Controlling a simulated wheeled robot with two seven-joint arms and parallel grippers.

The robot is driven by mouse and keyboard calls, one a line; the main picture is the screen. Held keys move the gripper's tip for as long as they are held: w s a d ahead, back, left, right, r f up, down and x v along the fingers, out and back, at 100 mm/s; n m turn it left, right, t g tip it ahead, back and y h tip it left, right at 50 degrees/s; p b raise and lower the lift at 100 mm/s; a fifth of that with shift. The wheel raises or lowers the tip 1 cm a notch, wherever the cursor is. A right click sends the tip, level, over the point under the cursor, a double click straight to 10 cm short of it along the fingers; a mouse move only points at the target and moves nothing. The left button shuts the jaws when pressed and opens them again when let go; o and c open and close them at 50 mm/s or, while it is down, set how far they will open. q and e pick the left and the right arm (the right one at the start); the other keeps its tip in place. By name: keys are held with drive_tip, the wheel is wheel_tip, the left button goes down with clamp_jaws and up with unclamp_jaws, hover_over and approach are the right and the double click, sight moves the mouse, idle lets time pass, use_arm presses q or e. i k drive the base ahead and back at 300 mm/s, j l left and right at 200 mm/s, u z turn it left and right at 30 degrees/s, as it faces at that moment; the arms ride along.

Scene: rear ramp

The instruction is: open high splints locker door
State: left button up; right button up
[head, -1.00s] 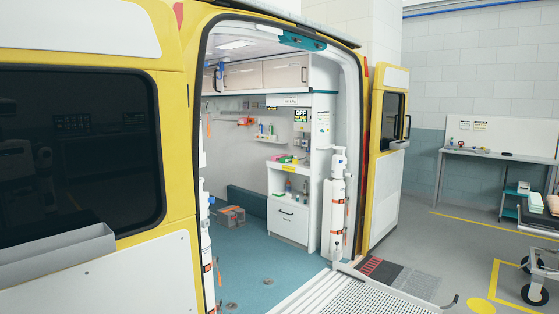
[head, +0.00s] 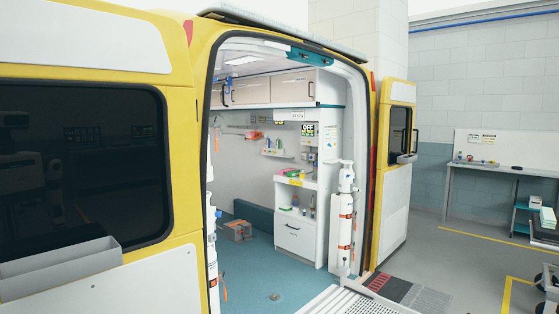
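Overhead lockers with pale wood-coloured doors (head: 265,86) run high along the inside of the ambulance, seen through its open rear doorway. All of the locker doors I see look shut. Dark handles show at the left part of the row and at its right end. No label on them is readable, so I cannot tell which one is the splints locker. Neither of my grippers is in view.
The doorway is framed by the yellow body (head: 186,190) and an open rear door (head: 395,185). White cylinders (head: 346,215) stand at both sides. A ramp (head: 350,302) lies at the entrance. Inside are a white cabinet (head: 295,238), an orange-grey box (head: 238,231) and clear teal floor (head: 250,270).

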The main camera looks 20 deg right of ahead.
sight(217, 93)
drive_tip(key=l+z, duration=0.2)
drive_tip(key=z, duration=0.2)
drive_tip(key=l+z, duration=0.2)
drive_tip(key=z, duration=0.2)
drive_tip(key=i+l+z, duration=0.15)
drive_tip(key=l+z, duration=0.25)
drive_tip(key=i+l+z, duration=0.2)
drive_tip(key=l+z, duration=0.25)
drive_tip(key=i+l+z, duration=0.25)
drive_tip(key=l+z, duration=0.15)
drive_tip(key=i+l+z, duration=0.25)
drive_tip(key=z, duration=0.15)
drive_tip(key=i+l+z, duration=0.2)
drive_tip(key=i, duration=0.25)
drive_tip(key=i+l+z, duration=0.2)
drive_tip(key=i, duration=0.3)
drive_tip(key=i+j+u, duration=0.2)
drive_tip(key=i+u, duration=1)
drive_tip(key=i+l+u, duration=0.4)
drive_tip(key=i+j+u, duration=0.45)
drive_tip(key=i+u, duration=0.9)
drive_tip(key=i, duration=0.15)
drive_tip(key=i+l+u, duration=0.25)
drive_tip(key=i+u, duration=0.35)
drive_tip(key=i, duration=4.4)
drive_tip(key=j, duration=0.1)
